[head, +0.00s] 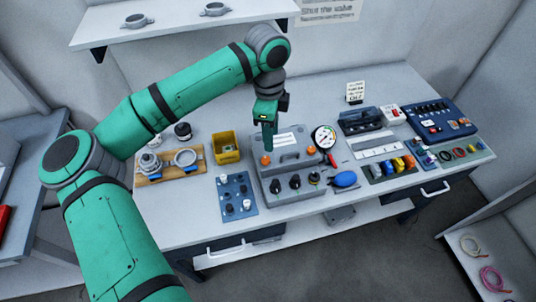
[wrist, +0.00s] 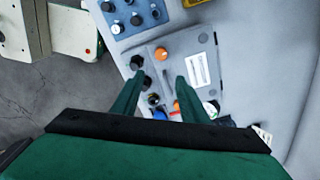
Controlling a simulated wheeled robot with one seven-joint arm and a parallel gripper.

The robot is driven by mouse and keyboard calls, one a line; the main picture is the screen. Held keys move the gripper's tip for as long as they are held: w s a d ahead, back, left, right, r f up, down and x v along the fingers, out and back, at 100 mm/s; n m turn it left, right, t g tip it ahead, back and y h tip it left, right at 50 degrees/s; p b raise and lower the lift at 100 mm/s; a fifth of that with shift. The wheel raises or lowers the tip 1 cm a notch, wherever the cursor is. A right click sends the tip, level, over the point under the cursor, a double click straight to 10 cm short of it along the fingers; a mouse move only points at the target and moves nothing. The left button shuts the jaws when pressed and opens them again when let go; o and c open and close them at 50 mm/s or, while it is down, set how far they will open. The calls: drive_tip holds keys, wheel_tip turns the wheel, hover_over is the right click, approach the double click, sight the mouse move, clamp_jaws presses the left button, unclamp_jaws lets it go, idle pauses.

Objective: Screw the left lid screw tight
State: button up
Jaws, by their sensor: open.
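A grey case (head: 270,203) with a lid stands at the middle of the bench. The left lid screw (head: 265,160) is an orange knob on the lid; it also shows in the wrist view (wrist: 161,53), beyond the fingertips. The right lid screw (head: 311,150) is a second orange knob, partly behind a finger in the wrist view (wrist: 177,106). My gripper (head: 268,148) points down above the left part of the lid, close to the left screw. In the wrist view its two fingers (wrist: 160,82) are apart, with nothing held between them. How tight the screws are cannot be told.
Black knobs (head: 295,182) line the case front. A blue knob panel (head: 236,203) and a yellow bin (head: 226,148) stand left. A round gauge (head: 324,136) and a blue bulb (head: 345,179) stand right. A shelf (head: 180,28) hangs above the back left.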

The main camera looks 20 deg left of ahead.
sight(266, 159)
drive_tip(key=f, duration=0.3)
drive_tip(key=a+f, duration=0.1)
drive_tip(key=f, duration=0.6)
drive_tip(key=shift+s+a+f, duration=0.1)
drive_tip(key=shift+a+f, duration=0.1)
drive_tip(key=shift+f, duration=0.05)
drive_tip(key=shift+c, duration=0.2)
clamp_jaws()
